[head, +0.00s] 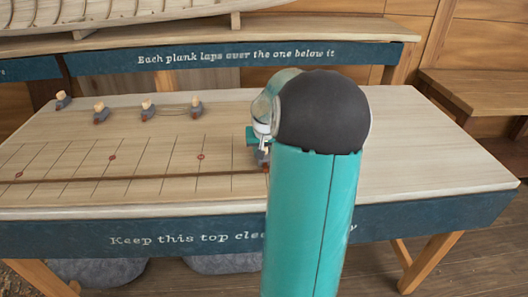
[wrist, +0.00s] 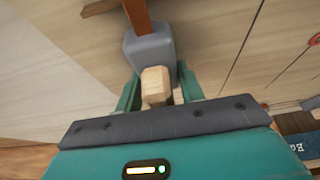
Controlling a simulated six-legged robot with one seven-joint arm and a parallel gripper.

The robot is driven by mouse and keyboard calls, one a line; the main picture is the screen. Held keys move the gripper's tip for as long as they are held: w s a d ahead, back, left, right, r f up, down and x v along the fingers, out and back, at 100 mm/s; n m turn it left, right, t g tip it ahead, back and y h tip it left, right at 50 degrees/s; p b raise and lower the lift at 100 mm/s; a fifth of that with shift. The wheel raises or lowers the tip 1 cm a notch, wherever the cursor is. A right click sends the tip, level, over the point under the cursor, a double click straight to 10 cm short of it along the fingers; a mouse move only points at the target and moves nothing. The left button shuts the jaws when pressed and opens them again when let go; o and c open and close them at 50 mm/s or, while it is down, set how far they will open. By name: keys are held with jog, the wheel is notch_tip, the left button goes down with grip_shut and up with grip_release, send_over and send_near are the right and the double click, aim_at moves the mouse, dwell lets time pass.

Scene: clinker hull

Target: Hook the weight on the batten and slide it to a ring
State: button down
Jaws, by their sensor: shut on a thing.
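My gripper (head: 258,141) is shut on a grey weight (head: 263,157) with a pale wooden knob, at the right end of the ruled lines. In the wrist view, the knob (wrist: 155,85) sits between the teal fingers of my gripper (wrist: 157,92), and the grey body (wrist: 149,50) lies beyond. A reddish-brown hook (wrist: 138,14) runs out from the body. The long brown batten (head: 130,179) lies along the front of the bench top. I cannot tell whether the hook bears on it. Red rings (head: 200,156) (head: 112,157) are marked behind the batten; one shows in the wrist view (wrist: 314,40).
Several other weights (head: 148,109) stand at the back left along a thin curved strip. The bench top (head: 430,150) is bare on the right. A shelf with a planked hull (head: 150,12) stands behind. My arm hides part of the bench's middle.

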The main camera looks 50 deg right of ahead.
jog(key=shift+w+d, duration=1.2)
jog(key=shift+d, duration=0.15)
jog(key=shift+f, duration=0.1)
dwell(0.4)
jog(key=c, duration=0.8)
grip_release()
jog(key=v, duration=1.4)
jog(key=shift+s+f, duration=0.1)
